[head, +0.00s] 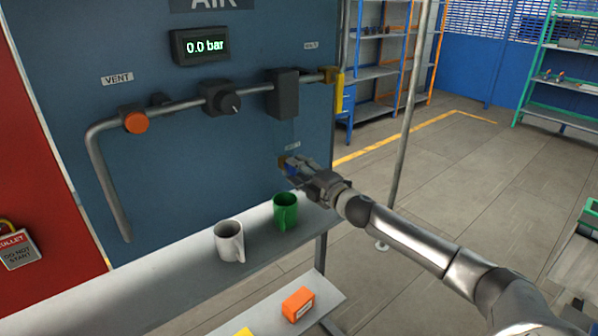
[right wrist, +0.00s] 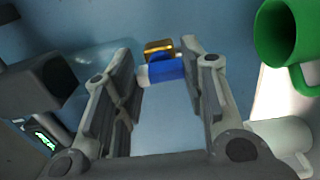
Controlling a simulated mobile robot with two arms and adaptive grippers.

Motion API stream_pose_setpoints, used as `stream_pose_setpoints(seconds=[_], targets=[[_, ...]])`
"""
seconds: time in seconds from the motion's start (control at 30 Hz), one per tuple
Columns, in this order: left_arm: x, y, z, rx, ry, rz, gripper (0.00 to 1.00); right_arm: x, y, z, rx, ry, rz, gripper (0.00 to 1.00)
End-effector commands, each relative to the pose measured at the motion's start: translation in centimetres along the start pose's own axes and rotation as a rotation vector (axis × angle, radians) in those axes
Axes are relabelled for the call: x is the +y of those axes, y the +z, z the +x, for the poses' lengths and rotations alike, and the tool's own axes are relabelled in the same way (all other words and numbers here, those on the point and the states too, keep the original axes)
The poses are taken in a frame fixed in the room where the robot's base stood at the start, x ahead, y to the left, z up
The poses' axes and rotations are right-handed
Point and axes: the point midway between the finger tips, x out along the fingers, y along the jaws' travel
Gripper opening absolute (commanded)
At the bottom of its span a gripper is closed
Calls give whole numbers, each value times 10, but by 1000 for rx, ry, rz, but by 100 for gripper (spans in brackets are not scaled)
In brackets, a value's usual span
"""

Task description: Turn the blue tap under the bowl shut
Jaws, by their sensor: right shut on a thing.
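The blue tap (right wrist: 167,69) has a small blue handle on a brass body (right wrist: 160,48). In the head view its brass part (head: 283,161) shows low on the blue panel, mostly hidden by my right gripper (head: 297,172). In the right wrist view the blue handle lies between the fingertips of the gripper (right wrist: 164,75), which is shut on it. A clear bowl (right wrist: 105,58) shows faintly left of the tap in that view. In the head view the dark block (head: 283,93) sits on the pipe above it. My left gripper is not in view.
A green mug (head: 286,211) and a white mug (head: 229,241) stand on the grey shelf (head: 170,275) just below my right gripper. An orange box (head: 298,305) lies on a lower shelf. The display (head: 201,45) reads 0.0 bar. A post (head: 408,130) stands behind my right arm.

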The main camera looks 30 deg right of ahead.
Motion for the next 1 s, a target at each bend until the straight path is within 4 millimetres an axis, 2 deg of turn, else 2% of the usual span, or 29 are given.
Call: stream_pose_setpoints(seconds=[0.07, 0.1, 0.27, 0.67, 1.0], targets=[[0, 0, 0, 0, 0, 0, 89, 1, 1, 0, -3, 1, 2, 15], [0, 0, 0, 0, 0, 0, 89, 1, 1, 0, -3, 1, 2, 40], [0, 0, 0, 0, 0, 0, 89, 0, 1, 0, -2, 1, 1, 61], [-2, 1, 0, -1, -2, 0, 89, 0, 0, -3, 0, -1, 0, 61], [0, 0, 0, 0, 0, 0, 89, -2, 0, -35, 1, -3, 0, 61]])
